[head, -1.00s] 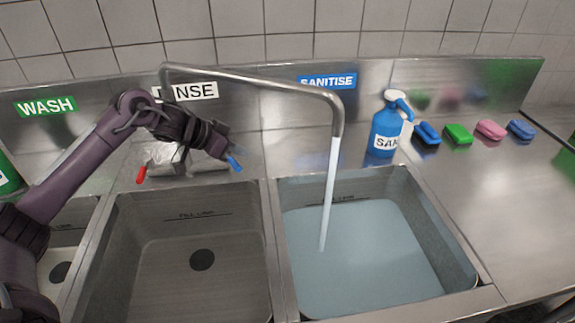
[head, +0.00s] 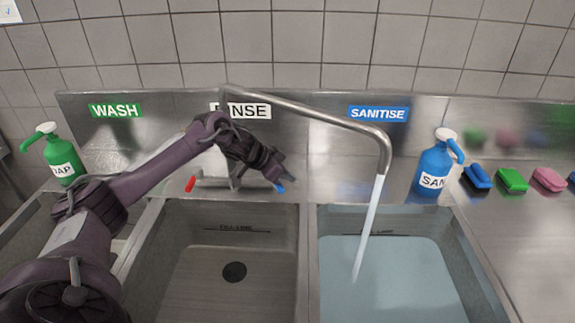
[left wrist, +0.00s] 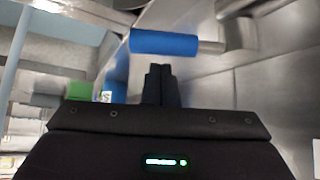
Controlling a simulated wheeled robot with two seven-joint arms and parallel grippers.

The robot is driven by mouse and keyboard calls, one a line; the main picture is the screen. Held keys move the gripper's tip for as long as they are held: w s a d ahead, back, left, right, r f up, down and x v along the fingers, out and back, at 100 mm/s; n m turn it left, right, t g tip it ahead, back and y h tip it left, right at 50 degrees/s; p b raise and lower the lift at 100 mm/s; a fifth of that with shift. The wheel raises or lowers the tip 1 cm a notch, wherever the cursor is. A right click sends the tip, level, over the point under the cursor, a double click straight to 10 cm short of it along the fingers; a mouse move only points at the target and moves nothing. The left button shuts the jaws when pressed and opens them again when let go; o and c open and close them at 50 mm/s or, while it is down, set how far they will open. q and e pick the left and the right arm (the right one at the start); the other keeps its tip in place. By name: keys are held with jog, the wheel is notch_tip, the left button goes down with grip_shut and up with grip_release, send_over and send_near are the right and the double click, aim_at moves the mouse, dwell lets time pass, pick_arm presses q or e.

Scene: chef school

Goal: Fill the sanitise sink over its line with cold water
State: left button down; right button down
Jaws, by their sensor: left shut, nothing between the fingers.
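The sanitise sink (head: 328,290) at right holds pale blue water (head: 405,285). Its back-wall fill mark (head: 390,233) shows at the water's far edge; I cannot tell exactly whether the level is over it. A stream (head: 369,230) runs from the swung-over spout (head: 330,116) into this sink. The tap's blue lever (head: 280,188) is on the right, its red lever (head: 190,184) on the left. My left gripper (head: 287,178) is shut and empty beside the blue lever. In the left wrist view the blue lever (left wrist: 165,42) lies just beyond the closed fingertips (left wrist: 160,70). My right gripper is out of view.
The rinse sink (head: 215,280) in the middle looks empty, with a dark drain (head: 234,272). A green soap bottle (head: 60,158) stands at left. A blue sanitiser bottle (head: 433,168) and several sponges, one green (head: 512,181), sit on the right ledge.

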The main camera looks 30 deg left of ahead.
pick_arm(q)
jog(key=shift+s+a+f, duration=0.1)
jog(key=shift+s+a, duration=0.15)
jog(key=shift+s, duration=0.3)
jog(key=shift+s+a, duration=0.25)
jog(key=shift+s, duration=0.25)
jog(key=shift+w, duration=0.1)
jog(key=shift+s+a+m+h+p, duration=0.25)
jog(key=shift+s+m+h+p, duration=0.05)
jog(key=shift+s+m+p, duration=0.1)
jog(key=shift+s+a+f+m+g, duration=0.1)
jog(key=shift+s+a+m+g, duration=0.1)
jog(key=shift+s+m+g, duration=0.2)
